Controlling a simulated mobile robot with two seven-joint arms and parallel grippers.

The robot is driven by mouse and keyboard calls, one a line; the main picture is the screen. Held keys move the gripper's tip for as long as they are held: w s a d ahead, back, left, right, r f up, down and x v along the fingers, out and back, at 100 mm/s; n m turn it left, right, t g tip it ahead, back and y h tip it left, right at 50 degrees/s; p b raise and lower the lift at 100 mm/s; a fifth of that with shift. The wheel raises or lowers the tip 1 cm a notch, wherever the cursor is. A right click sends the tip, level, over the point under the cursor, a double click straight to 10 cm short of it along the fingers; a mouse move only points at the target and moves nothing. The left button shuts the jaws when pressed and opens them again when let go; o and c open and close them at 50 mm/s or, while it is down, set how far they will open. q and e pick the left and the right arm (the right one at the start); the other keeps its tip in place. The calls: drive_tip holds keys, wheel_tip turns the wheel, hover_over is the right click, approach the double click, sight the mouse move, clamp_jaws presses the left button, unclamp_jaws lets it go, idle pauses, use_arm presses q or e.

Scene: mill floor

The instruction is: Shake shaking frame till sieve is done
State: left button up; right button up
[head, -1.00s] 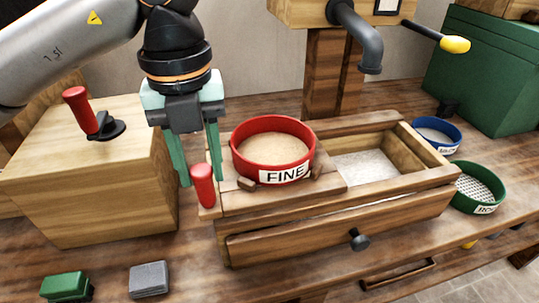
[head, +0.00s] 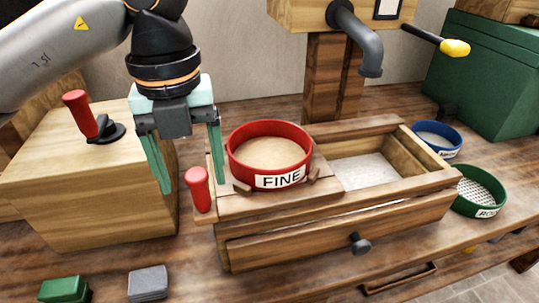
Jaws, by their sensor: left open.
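The shaking frame (head: 235,206) is a wooden sliding tray on a wooden box, with an upright red handle (head: 199,190) at its left end. A red sieve labelled FINE (head: 281,182) sits on it, with a tan layer of meal inside. My left gripper (head: 194,186) is open, its green fingers pointing down to either side of the handle in the picture, apart from it. The handle shows in front, unhidden. My right gripper is not in view.
The box's open bin (head: 418,153) holds pale flour, with a drawer knob (head: 360,244) below. Blue (head: 455,147) and green (head: 490,208) sieves stand right. A wooden block with a red lever (head: 80,113) stands left. A grey spout (head: 369,58) hangs above.

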use_arm(q)
wheel_tip(320, 180, up, 4)
drive_tip(key=p, duration=0.2)
drive_tip(key=shift+f+p, duration=0.15)
drive_tip(key=shift+p, duration=0.25)
wheel_tip(320, 180, up, 6)
drive_tip(key=p, duration=0.4)
drive_tip(key=shift+f, duration=0.35)
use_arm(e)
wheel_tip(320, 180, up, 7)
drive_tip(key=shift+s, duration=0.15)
use_arm(q)
drive_tip(key=shift+s, duration=0.1)
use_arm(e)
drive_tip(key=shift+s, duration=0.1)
